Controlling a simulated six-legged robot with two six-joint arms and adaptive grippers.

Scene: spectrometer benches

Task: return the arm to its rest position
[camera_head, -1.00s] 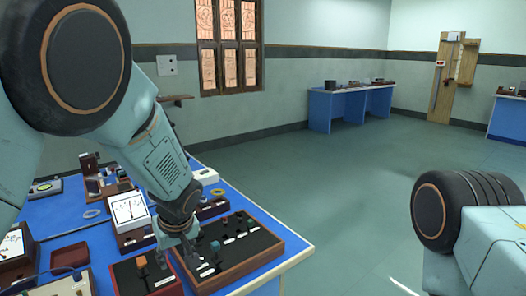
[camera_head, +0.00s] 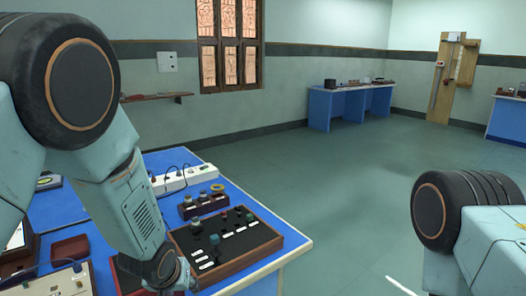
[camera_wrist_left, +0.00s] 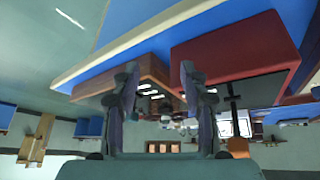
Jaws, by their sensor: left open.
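My left arm, pale blue-green with a dark round joint, comes in from the left in the head view and reaches down to the blue table. My left gripper (camera_head: 180,282) is low in that view, at the near edge of the black control panel (camera_head: 219,256) in its wooden frame. In the left wrist view my left gripper (camera_wrist_left: 159,73) has its two fingers apart with nothing held between them. The panel's wooden box (camera_wrist_left: 128,76) and a red box (camera_wrist_left: 240,48) show beyond the fingers. My right arm's shoulder shows at the right; its gripper is out of view.
The blue table (camera_head: 293,236) also carries a white power strip (camera_head: 184,179), a small wooden block with knobs (camera_head: 201,203) and a dark red box (camera_head: 71,249). Open floor (camera_head: 340,190) lies to the right. A blue bench (camera_head: 338,104) stands by the far wall.

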